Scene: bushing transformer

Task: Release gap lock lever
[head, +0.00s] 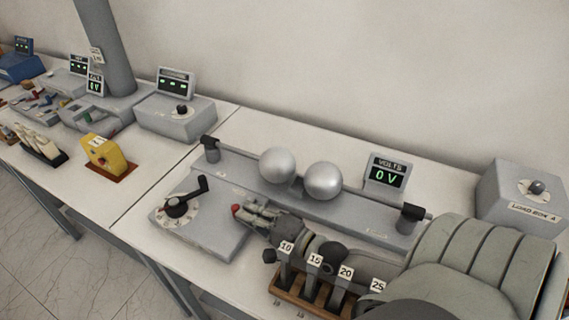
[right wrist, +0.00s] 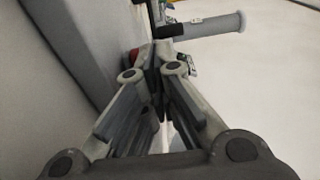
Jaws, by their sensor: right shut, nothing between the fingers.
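A small red knob (head: 237,209), which looks like the end of the gap lock lever, shows at the tips of my right gripper (head: 255,213). A bit of red (right wrist: 133,55) also shows beside the fingertips in the right wrist view. My right gripper (right wrist: 158,48) is shut with nothing between its fingers. It points left over the grey base in front of the spheres. I cannot tell whether it touches the knob. The rest of the lever is hidden by the gripper. Two silver spheres (head: 277,165) (head: 323,180) sit close together on the grey rail. My left gripper is not in view.
A black crank (head: 187,199) stands on a dial box (head: 205,236) left of my gripper. A volts display (head: 388,177) reads 0 V. A load box (head: 524,195) stands at right.

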